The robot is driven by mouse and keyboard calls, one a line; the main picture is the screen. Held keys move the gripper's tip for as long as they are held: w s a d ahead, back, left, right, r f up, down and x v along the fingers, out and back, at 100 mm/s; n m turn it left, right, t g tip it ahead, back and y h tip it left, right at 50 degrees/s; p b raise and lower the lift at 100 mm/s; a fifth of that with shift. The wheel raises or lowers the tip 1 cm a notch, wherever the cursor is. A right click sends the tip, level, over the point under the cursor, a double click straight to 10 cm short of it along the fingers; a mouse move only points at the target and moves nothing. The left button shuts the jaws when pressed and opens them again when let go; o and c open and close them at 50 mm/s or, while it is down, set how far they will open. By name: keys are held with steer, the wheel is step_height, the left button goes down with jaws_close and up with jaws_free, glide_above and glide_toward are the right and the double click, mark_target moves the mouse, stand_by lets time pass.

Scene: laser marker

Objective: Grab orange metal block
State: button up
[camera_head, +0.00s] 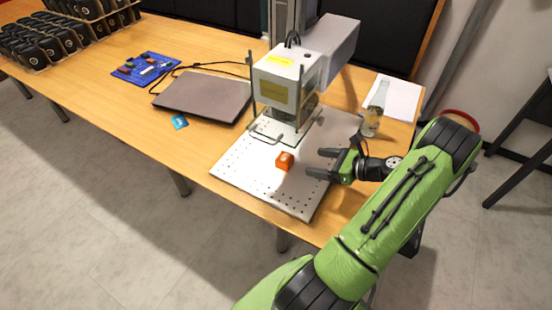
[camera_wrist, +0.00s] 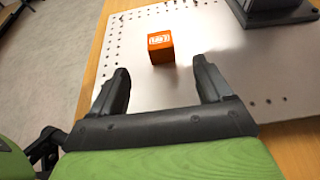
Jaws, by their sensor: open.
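The orange metal block (camera_head: 284,161) sits on the perforated metal plate (camera_head: 240,165) of the laser marker (camera_head: 290,80), below and in front of its head. It also shows in the wrist view (camera_wrist: 160,47), with a white marking on its upper face. My gripper (camera_head: 314,164) is open and empty, just to the right of the block in the head view. In the wrist view the two fingers (camera_wrist: 164,82) point toward the block, which lies beyond their tips and between their lines. The fingers and block are apart.
A closed laptop (camera_head: 205,96), a small blue card (camera_head: 180,122) and a blue board (camera_head: 147,68) lie to the left on the wooden table (camera_head: 110,100). A glass bottle (camera_head: 374,112) stands behind my gripper. The marker's column base (camera_wrist: 275,10) is at the wrist view's top right.

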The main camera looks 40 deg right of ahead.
mark_target(287, 158)
steer(key=b+x, duration=0.4)
steer(key=x, duration=1)
steer(key=shift+w+a+f, duration=0.15)
steer(key=shift+w+f, duration=0.15)
steer(key=shift+c, duration=0.4)
steer(key=shift+r, duration=0.1)
steer(key=c, duration=1.1)
